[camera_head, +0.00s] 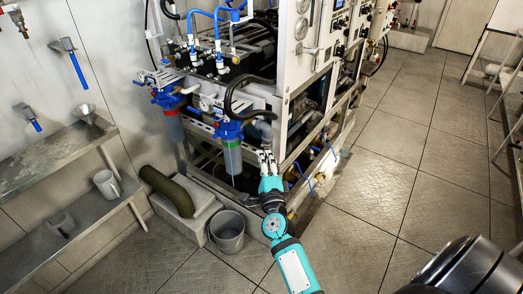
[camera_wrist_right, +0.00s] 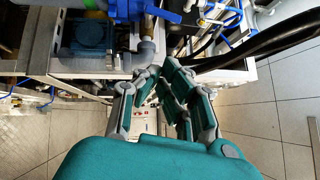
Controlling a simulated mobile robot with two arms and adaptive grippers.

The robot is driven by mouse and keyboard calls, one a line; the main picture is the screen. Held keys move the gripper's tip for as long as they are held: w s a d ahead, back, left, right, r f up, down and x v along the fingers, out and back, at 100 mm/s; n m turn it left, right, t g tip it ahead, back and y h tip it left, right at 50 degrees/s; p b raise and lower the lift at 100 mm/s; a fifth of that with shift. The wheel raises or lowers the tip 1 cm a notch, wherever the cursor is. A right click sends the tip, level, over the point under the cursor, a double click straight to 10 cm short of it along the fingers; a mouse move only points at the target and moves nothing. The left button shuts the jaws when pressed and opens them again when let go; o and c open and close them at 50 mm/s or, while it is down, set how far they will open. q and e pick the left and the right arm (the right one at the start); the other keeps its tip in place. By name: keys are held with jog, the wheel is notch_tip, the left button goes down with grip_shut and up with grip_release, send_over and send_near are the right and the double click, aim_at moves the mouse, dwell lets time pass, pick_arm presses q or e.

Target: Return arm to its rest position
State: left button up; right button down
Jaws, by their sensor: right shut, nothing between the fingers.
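My right arm (camera_head: 292,262), teal and grey, reaches up from the bottom middle of the head view toward the watermaker frame. My right gripper (camera_head: 266,158) is at its end, in front of the lower part of the machine, just right of a blue-topped filter housing (camera_head: 232,150). In the right wrist view the gripper's grey and teal fingers (camera_wrist_right: 160,78) point toward the machine. The gripper is shut and empty. Whether the fingertips touch the frame cannot be told. My left gripper is not in view.
The watermaker (camera_head: 305,75) with pipes, hoses and a white panel fills the upper middle. A grey bucket (camera_head: 227,232) stands left of my arm, near a block with a dark green roll (camera_head: 167,190). Metal shelves (camera_head: 50,165) line the left wall.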

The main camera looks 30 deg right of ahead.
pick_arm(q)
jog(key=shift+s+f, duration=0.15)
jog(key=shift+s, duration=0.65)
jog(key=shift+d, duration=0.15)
